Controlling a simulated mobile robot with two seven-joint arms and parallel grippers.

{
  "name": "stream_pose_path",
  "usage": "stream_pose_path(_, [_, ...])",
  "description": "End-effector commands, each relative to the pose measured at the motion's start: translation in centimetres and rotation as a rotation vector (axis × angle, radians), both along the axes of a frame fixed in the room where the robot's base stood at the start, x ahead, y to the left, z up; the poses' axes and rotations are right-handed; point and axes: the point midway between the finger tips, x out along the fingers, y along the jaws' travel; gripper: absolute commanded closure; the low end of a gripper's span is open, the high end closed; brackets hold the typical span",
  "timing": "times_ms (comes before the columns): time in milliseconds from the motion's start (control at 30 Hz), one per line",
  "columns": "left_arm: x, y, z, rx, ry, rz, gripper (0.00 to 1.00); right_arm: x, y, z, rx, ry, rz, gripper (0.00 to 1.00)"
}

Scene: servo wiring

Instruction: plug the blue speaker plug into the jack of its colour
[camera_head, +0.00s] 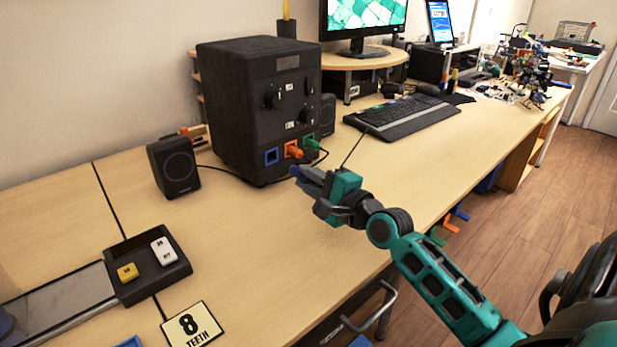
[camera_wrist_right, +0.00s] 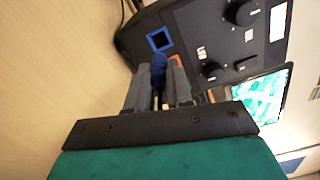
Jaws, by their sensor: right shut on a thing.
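My right gripper (camera_head: 306,174) is in front of the black speaker box (camera_head: 229,110) and shut on the blue plug (camera_wrist_right: 158,73). In the right wrist view the plug's blue end sticks out from between the gripper's fingers (camera_wrist_right: 160,82). It points toward the blue-rimmed jack (camera_wrist_right: 159,39), with a gap between them. In the head view the blue jack (camera_head: 271,156) is empty, at the left of the row low on the box. An orange plug (camera_head: 293,152) sits at the orange jack and a green one (camera_head: 310,143) at the green jack. My left gripper is not in view.
A small speaker (camera_head: 174,165) stands left of the box. A keyboard (camera_head: 402,117) and monitor (camera_head: 362,20) are behind to the right. The middle desk is clear.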

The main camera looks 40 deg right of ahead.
Motion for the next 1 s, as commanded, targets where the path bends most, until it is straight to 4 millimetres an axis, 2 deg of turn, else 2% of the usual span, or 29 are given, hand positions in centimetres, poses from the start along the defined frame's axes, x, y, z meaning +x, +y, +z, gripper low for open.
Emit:
stream_pose_path(600, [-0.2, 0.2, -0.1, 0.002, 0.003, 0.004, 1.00, 5.0, 0.5, 0.0, 0.000, 0.000, 0.000, 1.00])
stream_pose_path(1000, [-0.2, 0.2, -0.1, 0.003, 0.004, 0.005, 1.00, 5.8, 0.6, 0.0, 0.000, 0.002, 0.001, 1.00])
